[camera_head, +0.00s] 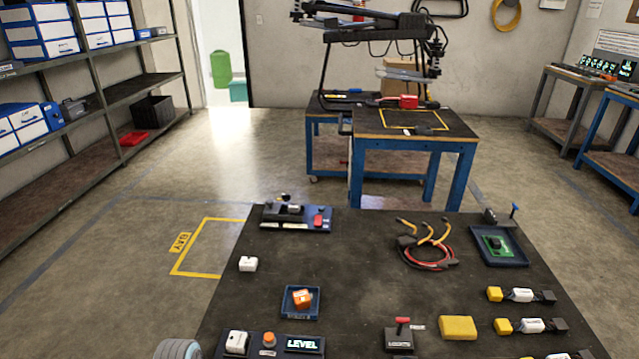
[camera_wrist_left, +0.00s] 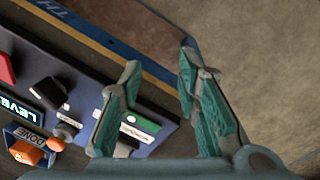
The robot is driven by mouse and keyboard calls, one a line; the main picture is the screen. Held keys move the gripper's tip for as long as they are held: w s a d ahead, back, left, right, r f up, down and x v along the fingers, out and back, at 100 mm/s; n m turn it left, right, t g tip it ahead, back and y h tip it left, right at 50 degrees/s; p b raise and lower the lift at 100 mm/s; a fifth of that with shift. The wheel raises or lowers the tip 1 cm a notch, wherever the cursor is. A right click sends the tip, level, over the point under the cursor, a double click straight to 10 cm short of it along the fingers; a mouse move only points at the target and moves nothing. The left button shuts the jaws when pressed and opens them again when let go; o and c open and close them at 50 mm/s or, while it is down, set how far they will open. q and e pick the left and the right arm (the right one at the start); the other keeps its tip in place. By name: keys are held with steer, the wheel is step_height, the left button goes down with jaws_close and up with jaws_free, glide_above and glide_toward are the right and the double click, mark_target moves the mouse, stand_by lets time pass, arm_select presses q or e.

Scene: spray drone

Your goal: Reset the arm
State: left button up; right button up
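My left gripper (camera_wrist_left: 159,64) shows in the left wrist view, with its teal-padded fingers spread apart. No object shows held between the fingers. They hang over a control panel near a table edge. A grey rounded piece at the bottom left of the head view is probably part of my left arm. My right gripper is in neither view.
The near table holds a panel with a LEVEL display (camera_head: 303,344), a blue tray with an orange block (camera_head: 303,299), a red-handled lever (camera_head: 402,326), a cable bundle (camera_head: 427,248) and several connectors. A drone (camera_head: 375,45) stands on the blue bench behind.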

arm_select(q)
steer(key=s+a+r+m+t+y, duration=0.1)
steer(key=s+a+r+m+t, duration=0.15)
steer(key=s, duration=0.55)
steer(key=s+a+r+m+t+y, duration=0.15)
steer(key=s+m, duration=0.25)
steer(key=s, duration=0.4)
step_height(320, 180, down, 17)
steer(key=s+a+g+p, duration=0.1)
steer(key=s+g+p, duration=0.1)
steer(key=s+f+g+p, duration=0.1)
steer(key=s+f, duration=0.9)
steer(key=s, duration=0.3)
steer(key=shift+s+a+f, duration=0.3)
steer(key=shift+f, duration=0.1)
